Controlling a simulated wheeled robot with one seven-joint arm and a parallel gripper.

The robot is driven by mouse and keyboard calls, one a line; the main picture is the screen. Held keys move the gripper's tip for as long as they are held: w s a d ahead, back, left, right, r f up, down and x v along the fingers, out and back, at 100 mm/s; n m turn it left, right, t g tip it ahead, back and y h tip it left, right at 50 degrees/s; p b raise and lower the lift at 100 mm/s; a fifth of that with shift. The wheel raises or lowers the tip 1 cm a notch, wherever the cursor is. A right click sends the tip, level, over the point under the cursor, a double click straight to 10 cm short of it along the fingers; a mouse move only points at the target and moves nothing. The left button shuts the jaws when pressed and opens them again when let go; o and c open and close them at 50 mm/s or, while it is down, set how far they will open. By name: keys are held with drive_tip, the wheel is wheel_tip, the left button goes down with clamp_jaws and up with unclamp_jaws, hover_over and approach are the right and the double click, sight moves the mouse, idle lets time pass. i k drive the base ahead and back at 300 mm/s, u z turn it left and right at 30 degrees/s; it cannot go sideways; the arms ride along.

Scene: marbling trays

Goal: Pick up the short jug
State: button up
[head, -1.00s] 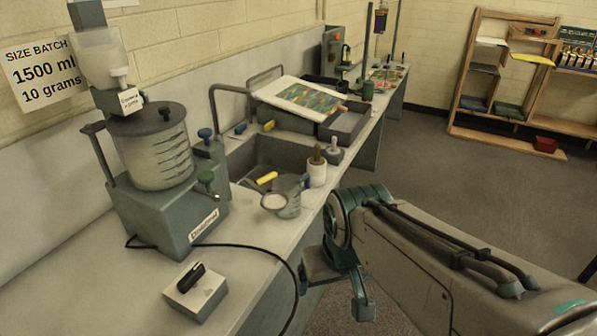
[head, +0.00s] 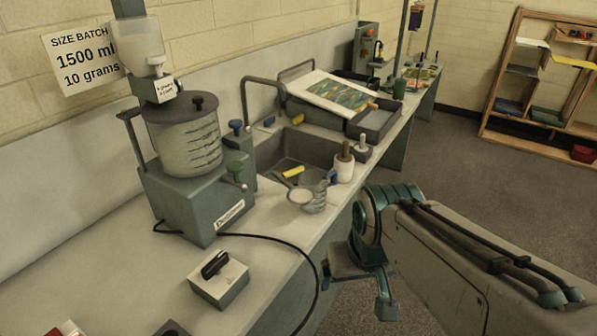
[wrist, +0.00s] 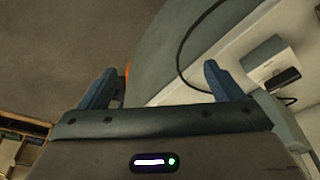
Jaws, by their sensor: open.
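A clear, grey-tinted jug with a blue handle (head: 319,196) stands on the bench near its front edge, just in front of the sink. A small round pale-filled cup or dish (head: 301,197) overlaps its left side, and I cannot tell whether the two are joined. My gripper (head: 361,288) is low beside the bench's front edge, to the right of and below the jug in the head view, apart from it. In the wrist view my gripper (wrist: 160,84) shows two blue fingers spread wide with nothing between them. The jug does not show in the wrist view.
A mixer with a large drum (head: 187,140) stands left on the bench. A switch box (head: 218,280) with a black cable lies in front; it also shows in the wrist view (wrist: 270,62). A white pot (head: 344,168) is close behind the jug. The floor right of the bench is clear.

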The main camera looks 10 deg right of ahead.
sight(316, 179)
drive_tip(key=z, duration=0.05)
drive_tip(key=k, duration=0.55)
drive_tip(key=z, duration=0.6)
drive_tip(key=i, duration=1.6)
drive_tip(key=u, duration=0.55)
